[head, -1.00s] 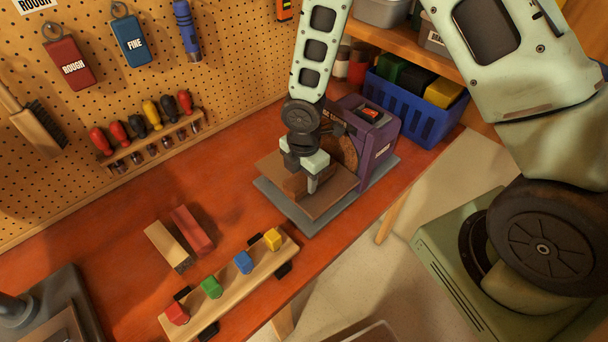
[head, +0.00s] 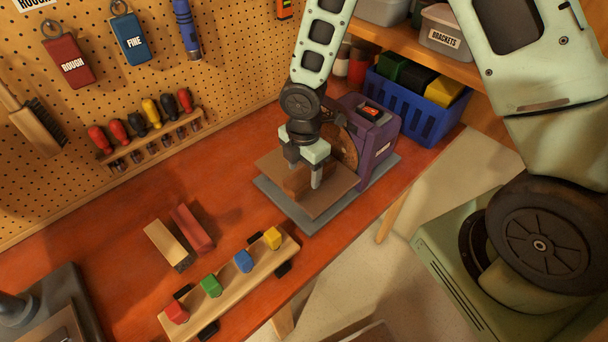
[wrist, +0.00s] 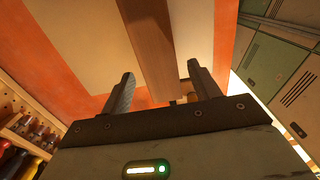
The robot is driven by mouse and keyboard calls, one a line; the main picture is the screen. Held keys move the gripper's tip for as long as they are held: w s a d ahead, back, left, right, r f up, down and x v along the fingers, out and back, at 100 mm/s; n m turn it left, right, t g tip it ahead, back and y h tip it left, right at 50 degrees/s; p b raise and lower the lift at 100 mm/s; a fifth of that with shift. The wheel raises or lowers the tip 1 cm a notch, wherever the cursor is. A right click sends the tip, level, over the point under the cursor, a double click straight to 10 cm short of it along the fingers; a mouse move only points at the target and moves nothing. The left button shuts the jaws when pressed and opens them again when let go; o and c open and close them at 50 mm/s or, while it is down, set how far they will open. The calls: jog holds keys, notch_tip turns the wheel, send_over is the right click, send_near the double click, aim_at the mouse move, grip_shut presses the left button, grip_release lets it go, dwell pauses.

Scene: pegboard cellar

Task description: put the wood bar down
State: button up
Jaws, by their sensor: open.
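The wood bar (head: 297,182) is a reddish-brown block resting on the brown plate (head: 330,195) of the purple sander. My gripper (head: 303,170) is above the plate, its fingers spread at the bar. In the wrist view the bar (wrist: 152,45) runs between the two open fingers (wrist: 161,75), with a clear gap on the right finger's side. Part of the bar is hidden behind my gripper in the head view.
The purple sander (head: 368,135) stands just behind the plate. A blue crate (head: 415,105) is beyond it. A rack with coloured blocks (head: 245,278) and two bars, pale (head: 165,243) and red (head: 192,228), lie left on the bench. Bare bench lies between.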

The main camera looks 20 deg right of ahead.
aim_at(304, 175)
notch_tip(304, 175, up, 9)
jog(key=s+a+r+m, duration=0.3)
jog(key=s+r+m, duration=0.2)
jog(key=s, duration=0.5)
jog(key=s+a+r+m, duration=0.3)
jog(key=s+r+m, duration=0.3)
jog(key=s+m, duration=0.3)
jog(key=shift+s+a+r+y, duration=0.2)
jog(key=shift+s+y, duration=0.1)
jog(key=shift+s, duration=0.3)
